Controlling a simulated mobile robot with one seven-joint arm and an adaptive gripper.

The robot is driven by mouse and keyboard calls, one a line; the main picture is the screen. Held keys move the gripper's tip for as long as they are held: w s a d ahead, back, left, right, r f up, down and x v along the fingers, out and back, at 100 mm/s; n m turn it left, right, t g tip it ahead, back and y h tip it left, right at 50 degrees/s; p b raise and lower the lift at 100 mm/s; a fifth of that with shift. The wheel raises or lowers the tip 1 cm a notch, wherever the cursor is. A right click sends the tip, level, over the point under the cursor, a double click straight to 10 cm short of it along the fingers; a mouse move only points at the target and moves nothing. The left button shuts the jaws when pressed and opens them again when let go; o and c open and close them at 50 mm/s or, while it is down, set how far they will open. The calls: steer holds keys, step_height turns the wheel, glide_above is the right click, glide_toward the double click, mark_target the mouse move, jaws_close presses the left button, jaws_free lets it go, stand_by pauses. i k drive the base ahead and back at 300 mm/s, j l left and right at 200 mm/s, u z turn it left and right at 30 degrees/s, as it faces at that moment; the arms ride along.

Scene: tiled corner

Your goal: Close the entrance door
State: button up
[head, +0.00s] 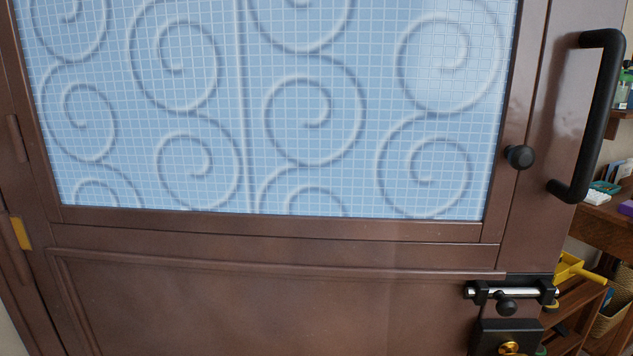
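The entrance door (300,290) fills most of the head view. It is brown, with a large pale blue glass pane (270,110) patterned with a grid and spirals. A black bar handle (598,120) stands upright near its right edge, and a round black knob (519,156) sits beside the pane. Below are a sliding bolt (512,293) and a black lock with a brass knob (509,348). Hinges show at the left side. The room shows past the door's right edge, and no frame on that side is in view. My gripper is not in view.
Beyond the door's right edge stands a wooden shelf unit (590,216) with bottles and small boxes. A yellow item (580,270) and a woven basket (607,316) are lower down. Little free floor is visible.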

mark_target(105, 291)
steer(key=k+u, duration=0.3)
steer(key=k, duration=0.85)
